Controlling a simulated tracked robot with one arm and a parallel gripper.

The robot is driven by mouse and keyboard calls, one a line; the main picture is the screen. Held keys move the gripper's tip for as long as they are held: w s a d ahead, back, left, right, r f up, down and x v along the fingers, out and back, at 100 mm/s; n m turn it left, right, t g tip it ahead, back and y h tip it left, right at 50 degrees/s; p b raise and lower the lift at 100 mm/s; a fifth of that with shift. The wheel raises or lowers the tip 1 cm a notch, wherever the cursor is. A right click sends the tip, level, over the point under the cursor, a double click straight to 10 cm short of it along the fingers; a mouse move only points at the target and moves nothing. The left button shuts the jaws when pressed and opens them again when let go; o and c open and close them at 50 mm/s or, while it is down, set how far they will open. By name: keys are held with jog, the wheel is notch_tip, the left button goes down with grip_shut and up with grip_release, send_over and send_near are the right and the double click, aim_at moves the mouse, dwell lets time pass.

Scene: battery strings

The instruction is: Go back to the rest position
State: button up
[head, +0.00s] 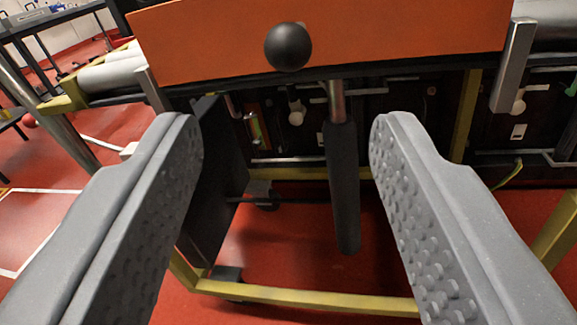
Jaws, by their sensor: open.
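My gripper (287,135) is open, with its two grey studded fingers reaching in from the lower left and lower right. Nothing is between the fingertips. Beyond the gap, a black-gripped lever (343,190) with a metal shaft hangs down, nearer the right finger in the picture. Above it is an orange panel (400,35) with a round black knob (288,46) near its middle. Whether the fingers touch anything cannot be told, but both look apart from the lever.
A yellow frame (310,299) runs low across the front. Metal bars (513,65) flank the orange panel. Dark equipment (385,120) with fittings stands behind the lever. Red floor (40,160) with white lines is open at the left, with a table (50,22) farther back.

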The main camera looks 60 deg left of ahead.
dwell(0.3)
jog(key=w+d+r+n+t+h, duration=0.1)
jog(key=w+d+r+h, duration=0.25)
jog(key=w+r, duration=0.45)
jog(key=w+d+r+t+h, duration=0.1)
jog(key=w+d+r+h, duration=0.25)
jog(key=w+r, duration=0.4)
notch_tip(320, 180, up, 27)
jog(key=m+t+h, duration=0.3)
jog(key=h, duration=0.4)
jog(key=s+a+r+m+h, duration=0.25)
jog(key=s+r, duration=0.35)
jog(key=r, duration=0.4)
jog(key=s+a+r+m+h, duration=0.15)
jog(key=s+a+r, duration=0.25)
jog(key=s+r, duration=0.45)
jog(key=s+a+r+g+y, duration=0.1)
jog(key=s+a+r+y, duration=0.1)
jog(key=s+a+r, duration=0.3)
jog(key=s+a+r+m+y, duration=0.1)
jog(key=s+a+r, duration=0.3)
jog(key=s, duration=0.7)
jog(key=shift+s+a+r+g+y+p, duration=0.35)
jog(key=shift+a+g+y+p, duration=0.1)
jog(key=shift+a+y, duration=0.55)
